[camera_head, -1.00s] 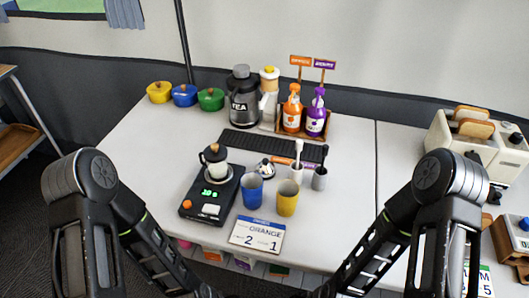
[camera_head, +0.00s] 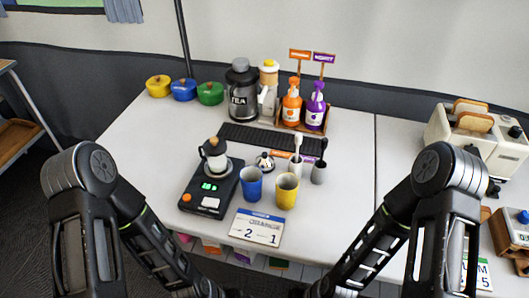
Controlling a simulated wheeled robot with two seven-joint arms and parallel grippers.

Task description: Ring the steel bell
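The steel bell (camera_head: 264,162) is a small shiny dome with a dark top. It stands on the white table in the camera_head view, behind the blue cup (camera_head: 251,184) and to the right of the black scale. Nothing touches it from above. Both of my forearms run down toward the bottom middle of the picture, well short of the bell. My left and right grippers lie below the picture edge, so their fingers are hidden.
A black scale (camera_head: 204,201) carries a small pot (camera_head: 214,154). A yellow cup (camera_head: 287,191), holders with brushes, a number card (camera_head: 258,228) and a black drip mat (camera_head: 252,139) surround the bell. Bottles and jugs stand behind.

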